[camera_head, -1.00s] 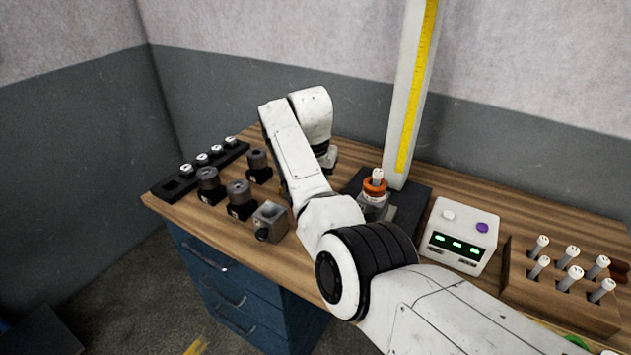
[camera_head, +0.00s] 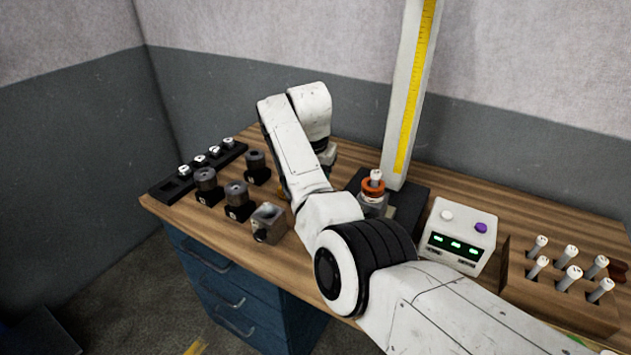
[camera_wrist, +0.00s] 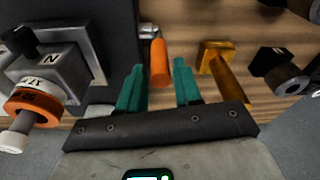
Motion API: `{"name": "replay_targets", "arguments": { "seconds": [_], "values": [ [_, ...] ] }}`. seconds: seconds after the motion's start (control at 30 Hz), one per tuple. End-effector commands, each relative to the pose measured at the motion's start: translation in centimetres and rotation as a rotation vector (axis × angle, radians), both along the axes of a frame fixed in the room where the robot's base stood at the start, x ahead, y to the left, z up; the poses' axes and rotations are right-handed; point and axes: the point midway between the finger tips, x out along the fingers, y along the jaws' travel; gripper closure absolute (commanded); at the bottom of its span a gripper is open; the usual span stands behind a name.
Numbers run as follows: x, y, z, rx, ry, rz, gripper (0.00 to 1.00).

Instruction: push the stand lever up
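In the wrist view an orange cylindrical grip (camera_wrist: 159,62), which looks like the stand lever, lies just beyond and between my fingertips. A short silver piece (camera_wrist: 148,31) shows at its far end, beside the stand's dark base (camera_wrist: 108,18). My gripper (camera_wrist: 160,82) has two teal fingers, spread apart with nothing clamped; contact with the grip cannot be told. In the head view the stand's white column (camera_head: 405,110) with a yellow scale rises from the dark base (camera_head: 413,198). My arm hides the lever and gripper there.
A clamped part with an orange ring (camera_head: 373,187) sits on the stand base, close left of my fingers in the wrist view (camera_wrist: 33,104). A brass-coloured piece (camera_wrist: 222,70) lies close right. A white control box (camera_head: 459,232) and a wooden rack (camera_head: 560,301) stand right.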

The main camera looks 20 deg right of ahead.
Motion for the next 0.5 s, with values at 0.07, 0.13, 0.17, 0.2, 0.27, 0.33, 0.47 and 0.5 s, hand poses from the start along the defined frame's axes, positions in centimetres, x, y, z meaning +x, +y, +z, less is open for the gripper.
{"name": "replay_targets", "arguments": {
  "seconds": [0.07, 0.13, 0.17, 0.2, 0.27, 0.33, 0.47, 0.5],
  "values": [
    [0.0, 0.2, 1.2, -0.001, -0.005, 0.000, 0.66],
    [-0.2, 0.3, 2.4, 0.000, -0.006, 0.001, 0.66],
    [-0.2, 0.4, 3.0, 0.000, -0.006, 0.001, 0.66],
    [-0.3, 0.5, 3.8, 0.000, -0.006, 0.001, 0.66],
    [-0.5, 0.6, 5.0, 0.001, -0.005, 0.002, 0.66],
    [-0.7, 0.7, 6.2, 0.001, -0.005, 0.001, 0.66],
    [-0.9, 0.9, 8.2, 0.002, -0.004, 0.001, 0.66],
    [-1.0, 0.9, 8.6, 0.002, -0.003, -0.001, 0.66]
  ]
}}
